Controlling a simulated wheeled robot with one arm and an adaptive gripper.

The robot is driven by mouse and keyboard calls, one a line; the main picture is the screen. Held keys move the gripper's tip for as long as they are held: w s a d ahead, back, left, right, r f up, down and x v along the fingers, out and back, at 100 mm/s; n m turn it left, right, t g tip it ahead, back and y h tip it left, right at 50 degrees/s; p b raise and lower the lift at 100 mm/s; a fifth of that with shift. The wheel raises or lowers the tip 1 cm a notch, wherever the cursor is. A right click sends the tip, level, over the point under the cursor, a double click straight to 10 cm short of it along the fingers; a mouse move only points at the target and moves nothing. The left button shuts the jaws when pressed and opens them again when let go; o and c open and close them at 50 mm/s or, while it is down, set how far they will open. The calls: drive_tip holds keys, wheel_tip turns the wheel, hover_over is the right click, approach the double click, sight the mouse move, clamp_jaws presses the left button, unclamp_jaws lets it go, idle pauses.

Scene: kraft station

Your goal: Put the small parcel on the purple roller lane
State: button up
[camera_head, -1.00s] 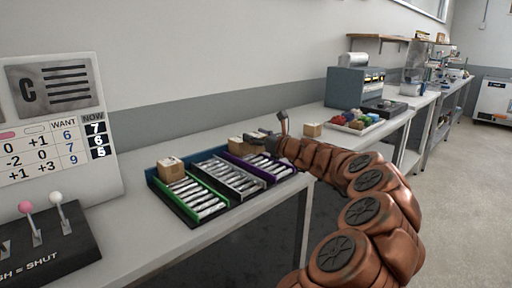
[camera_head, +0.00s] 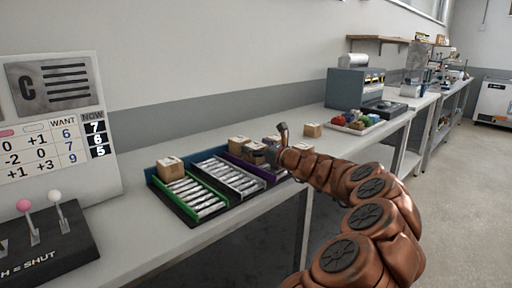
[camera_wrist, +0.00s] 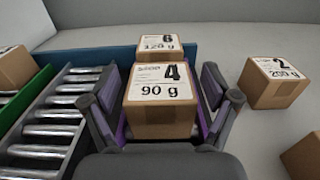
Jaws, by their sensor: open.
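A small parcel marked "4, 90 g" (camera_wrist: 161,98) sits upright at the purple roller lane (camera_wrist: 121,131), label facing up. It also shows in the head view (camera_head: 254,150). My gripper (camera_wrist: 165,113) is open, with one finger on each side of this parcel; small gaps show beside it. In the head view my gripper (camera_head: 268,155) is low over the lane and partly hides it. A second parcel, marked "6, 120 g" (camera_wrist: 159,47), stands just behind the first at the lane's far end.
A parcel marked "2, 200 g" (camera_wrist: 273,83) stands on the table right of the lanes; another (camera_wrist: 303,155) is partly visible nearer. The green lane (camera_head: 203,206) holds a parcel (camera_head: 171,168) at its far end. The middle grey lane (camera_head: 232,179) looks free of parcels.

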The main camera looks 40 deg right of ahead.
drive_tip(key=shift+r, duration=0.1)
drive_tip(key=shift+s, duration=0.25)
drive_tip(key=s+p, duration=0.1)
drive_tip(key=s, duration=1)
drive_tip(key=shift+s+a, duration=0.1)
drive_tip(key=shift+s, duration=0.15)
drive_tip(key=shift+a, duration=0.15)
